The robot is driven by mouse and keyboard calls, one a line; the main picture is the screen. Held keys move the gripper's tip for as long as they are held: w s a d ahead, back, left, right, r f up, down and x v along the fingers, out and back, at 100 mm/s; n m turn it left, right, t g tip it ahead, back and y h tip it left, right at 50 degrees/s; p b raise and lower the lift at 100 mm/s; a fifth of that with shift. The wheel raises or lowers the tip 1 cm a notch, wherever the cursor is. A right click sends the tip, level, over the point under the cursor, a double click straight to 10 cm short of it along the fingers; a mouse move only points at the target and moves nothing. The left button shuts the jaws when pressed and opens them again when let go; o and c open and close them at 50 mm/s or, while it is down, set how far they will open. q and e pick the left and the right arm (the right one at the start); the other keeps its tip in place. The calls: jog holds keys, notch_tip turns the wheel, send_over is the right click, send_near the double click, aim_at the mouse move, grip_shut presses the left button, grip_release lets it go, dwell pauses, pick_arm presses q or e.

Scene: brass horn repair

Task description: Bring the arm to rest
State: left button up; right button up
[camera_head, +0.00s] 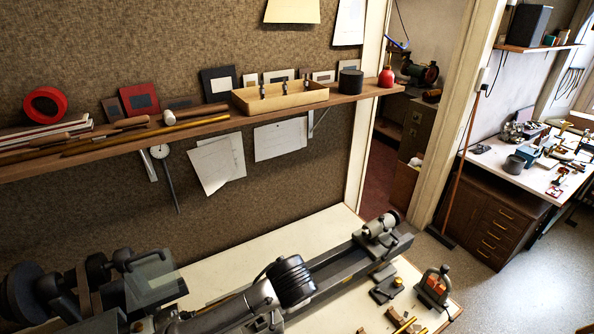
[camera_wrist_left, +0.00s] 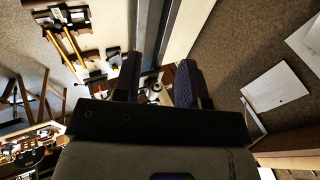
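My left gripper (camera_wrist_left: 158,68) shows in the left wrist view, its two dark fingers apart with a clear gap between them. Nothing is held in the gap; parts of the bench scene show far behind it. In the head view I cannot make out its fingertips. A grey, rounded arm-like part with a dark ribbed end lies over the lathe (camera_head: 345,264) at the bottom centre, and appears to be my own arm. My right gripper is in neither view.
The bench (camera_head: 335,223) runs along the wall below a wooden shelf (camera_head: 210,130) with a wooden tray (camera_head: 281,97) and a red oil can (camera_head: 386,78). A small clamp-like fixture (camera_head: 434,287) stands at the bench's right end. A doorway and another workbench (camera_head: 530,180) lie beyond.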

pick_arm(q)
notch_tip(320, 180, up, 9)
jog(key=d+t+h, duration=0.2)
jog(key=t, duration=0.1)
jog(key=s+a+r+n+t+h+p, duration=0.2)
jog(key=s+a+r+n+t, duration=0.25)
jog(key=s+a, duration=0.25)
jog(key=s+a+f+n+g+y+p, duration=0.25)
jog(key=s+a+f+n+g, duration=0.35)
jog(key=s+a+f, duration=1)
jog(key=s+d+f+g, duration=0.1)
jog(key=s+f, duration=0.3)
jog(key=s, duration=0.3)
jog(key=s+f+g, duration=0.2)
jog(key=s+f, duration=0.2)
jog(key=s, duration=0.3)
jog(key=shift+d+f, duration=0.2)
jog(key=shift+d, duration=0.15)
jog(key=shift+w, duration=0.1)
jog(key=shift+c, duration=0.4)
